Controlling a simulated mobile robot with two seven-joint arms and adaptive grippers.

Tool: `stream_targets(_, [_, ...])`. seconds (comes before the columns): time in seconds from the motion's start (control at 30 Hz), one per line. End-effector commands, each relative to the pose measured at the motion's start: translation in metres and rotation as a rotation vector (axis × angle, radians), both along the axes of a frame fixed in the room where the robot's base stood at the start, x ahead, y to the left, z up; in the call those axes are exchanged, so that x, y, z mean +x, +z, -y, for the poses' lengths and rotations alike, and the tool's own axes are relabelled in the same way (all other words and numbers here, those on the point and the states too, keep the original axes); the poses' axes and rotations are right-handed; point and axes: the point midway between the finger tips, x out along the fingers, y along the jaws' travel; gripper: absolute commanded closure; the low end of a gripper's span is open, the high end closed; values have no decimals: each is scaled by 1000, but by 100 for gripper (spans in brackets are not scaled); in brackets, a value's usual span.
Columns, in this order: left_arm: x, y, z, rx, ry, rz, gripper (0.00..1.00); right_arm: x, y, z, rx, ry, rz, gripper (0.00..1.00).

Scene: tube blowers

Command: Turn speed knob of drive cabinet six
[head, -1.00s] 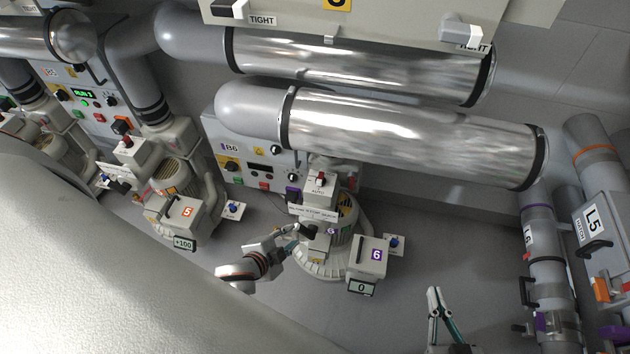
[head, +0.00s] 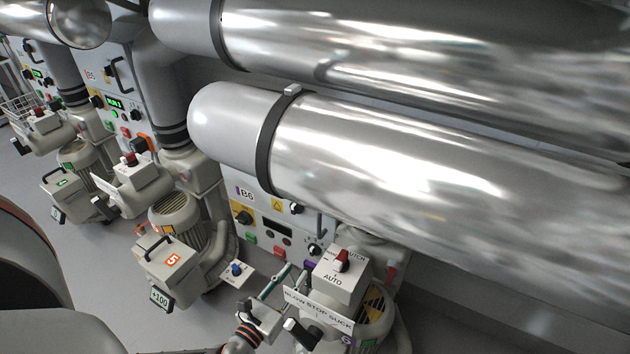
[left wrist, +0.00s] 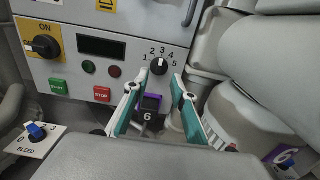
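Drive cabinet six (head: 262,207) is the light panel marked B6, partly behind the large pipe. Its speed knob (left wrist: 159,67) is small, round and black, under a scale of 1 to 5 in the left wrist view; its white mark points up near 3. The knob also shows in the head view (head: 314,250). My left gripper (left wrist: 155,83) is open, with its two teal-and-white fingers apart just below the knob in the picture. In the head view the left gripper (head: 291,271) is in front of the cabinet. I see no contact with the knob. My right gripper is not in view.
The cabinet has a yellow-plated rotary switch (left wrist: 43,46), a dark display (left wrist: 102,46), and green (left wrist: 58,87) and red (left wrist: 102,94) buttons. A purple block marked 6 (left wrist: 150,106) shows between my fingers. A blower with an AUTO switch box (head: 338,280) stands close on the right.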

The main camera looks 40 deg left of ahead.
Motion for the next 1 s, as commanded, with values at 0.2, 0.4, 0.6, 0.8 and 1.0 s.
stream_targets(0.2, [27, 3, -6, 5, -1, 7, 74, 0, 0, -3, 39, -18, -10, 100])
stream_targets(0.4, [55, 1, -13, 3, -1, 4, 74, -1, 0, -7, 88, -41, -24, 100])
stream_targets(0.6, [72, 1, -17, 2, -1, 3, 74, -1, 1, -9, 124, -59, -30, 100])
stream_targets(0.8, [76, 3, -18, 1, 0, 4, 74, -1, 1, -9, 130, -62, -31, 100])
stream_targets(1.0, [76, 3, -18, 1, 0, 4, 95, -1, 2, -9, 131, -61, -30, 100])
